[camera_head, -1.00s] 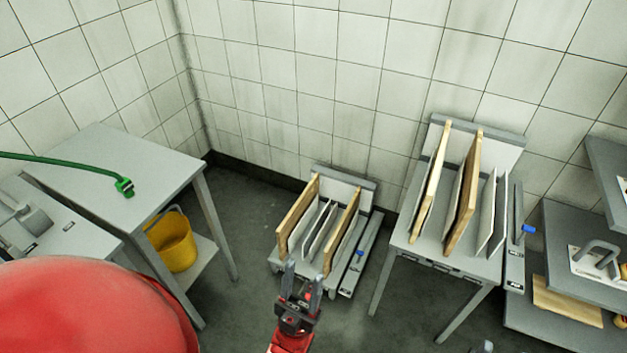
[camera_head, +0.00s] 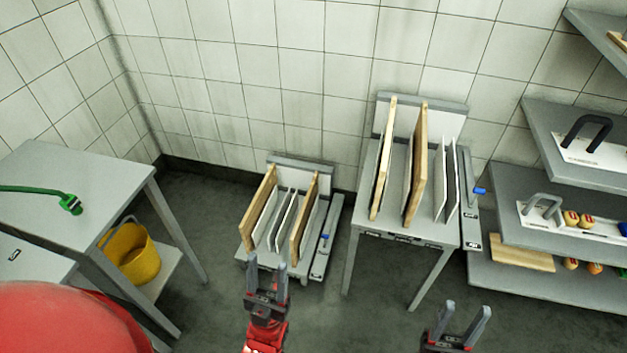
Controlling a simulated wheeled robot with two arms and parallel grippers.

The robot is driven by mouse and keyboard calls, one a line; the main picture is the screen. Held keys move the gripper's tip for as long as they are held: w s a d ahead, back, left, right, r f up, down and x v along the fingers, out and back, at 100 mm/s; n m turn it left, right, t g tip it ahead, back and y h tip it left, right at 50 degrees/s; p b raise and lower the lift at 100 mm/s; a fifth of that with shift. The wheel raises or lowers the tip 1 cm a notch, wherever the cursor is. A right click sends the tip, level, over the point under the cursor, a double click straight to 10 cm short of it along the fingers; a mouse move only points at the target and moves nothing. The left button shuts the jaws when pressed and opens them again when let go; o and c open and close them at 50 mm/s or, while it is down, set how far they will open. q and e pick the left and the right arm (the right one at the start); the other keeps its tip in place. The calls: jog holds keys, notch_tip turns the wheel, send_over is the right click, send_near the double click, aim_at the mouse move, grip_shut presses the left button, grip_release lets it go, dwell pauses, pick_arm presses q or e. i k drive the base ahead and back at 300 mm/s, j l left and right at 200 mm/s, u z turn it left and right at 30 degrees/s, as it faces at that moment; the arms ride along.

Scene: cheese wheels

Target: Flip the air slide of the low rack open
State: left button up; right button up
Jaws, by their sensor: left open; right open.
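The low rack (camera_head: 261,262) stands on the floor near the back wall, holding several upright boards and thin plates. On its right side runs a grey slide panel (camera_head: 329,240) with a small blue lever (camera_head: 324,237) and a dark label near its lower end. My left gripper (camera_head: 267,280) is open and empty, in front of the low rack and to the left of the blue lever. My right gripper (camera_head: 463,318) is open and empty at the bottom right, in front of the taller rack. Neither gripper touches the blue lever.
A taller rack (camera_head: 432,231) with boards and its own blue lever (camera_head: 480,191) stands to the right. Shelves (camera_head: 510,278) with tools fill the far right. A grey table (camera_head: 100,190) with a green hose (camera_head: 70,204) and a yellow bucket (camera_head: 133,257) are left.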

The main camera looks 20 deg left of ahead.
aim_at(327, 237)
jog(key=i+j+z, duration=0.4)
jog(key=j, duration=0.25)
jog(key=i+j+z, duration=0.15)
jog(key=j, duration=0.25)
jog(key=i+j+z, duration=0.2)
jog(key=j, duration=0.15)
jog(key=j+z, duration=0.2)
jog(key=j, duration=0.2)
jog(key=i+j+z, duration=0.2)
jog(key=j, duration=0.25)
jog(key=k, duration=0.1)
